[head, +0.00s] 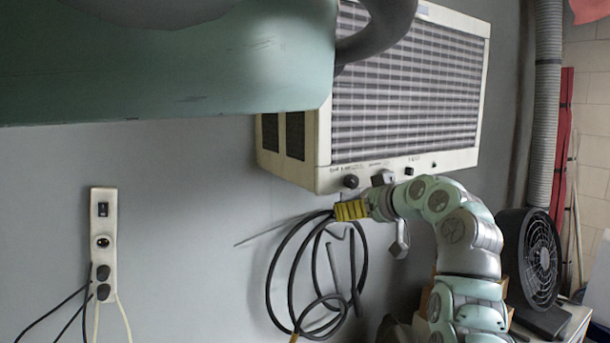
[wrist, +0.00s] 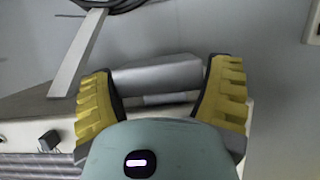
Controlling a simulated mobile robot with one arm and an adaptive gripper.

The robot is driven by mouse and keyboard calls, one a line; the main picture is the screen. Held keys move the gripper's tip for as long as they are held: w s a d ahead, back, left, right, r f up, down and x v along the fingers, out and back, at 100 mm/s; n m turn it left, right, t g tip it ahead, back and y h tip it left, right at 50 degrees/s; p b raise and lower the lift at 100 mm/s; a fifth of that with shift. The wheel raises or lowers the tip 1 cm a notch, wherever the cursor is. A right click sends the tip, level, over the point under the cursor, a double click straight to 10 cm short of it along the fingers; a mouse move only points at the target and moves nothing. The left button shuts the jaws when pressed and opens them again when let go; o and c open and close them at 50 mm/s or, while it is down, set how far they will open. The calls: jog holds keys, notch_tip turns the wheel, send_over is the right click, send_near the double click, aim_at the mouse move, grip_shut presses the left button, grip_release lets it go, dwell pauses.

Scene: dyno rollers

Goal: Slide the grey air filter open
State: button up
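The beige air unit (head: 320,180) hangs on the wall, with a grey louvred front (head: 405,90) that I take for the air filter. In the wrist view, a corner of the louvres (wrist: 35,167) shows at the lower left. My gripper (head: 351,210) is just below the unit's lower front edge, pointing left. In the wrist view, my gripper (wrist: 162,82) has its two yellow fingers wide apart. A grey rounded bar (wrist: 158,76) shows between or just beyond them; I cannot tell whether they touch it.
Black cable loops (head: 290,280) hang on the wall below the unit. A green body (head: 170,60) covers the upper left. A black fan (head: 530,258) stands at the right. A white socket strip (head: 103,242) is at the left. Small dark knobs (head: 351,181) line the unit's lower edge.

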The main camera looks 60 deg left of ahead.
jog(key=c, duration=0.8)
jog(key=shift+o, duration=0.2)
jog(key=shift+f+b, duration=0.15)
jog(key=shift+b, duration=0.25)
notch_tip(320, 180, down, 2)
jog(key=b, duration=0.6)
jog(key=shift+f, duration=0.2)
notch_tip(320, 180, down, 21)
jog(key=b, duration=3.1)
jog(key=shift+r+b, duration=0.2)
jog(key=shift+b, duration=0.15)
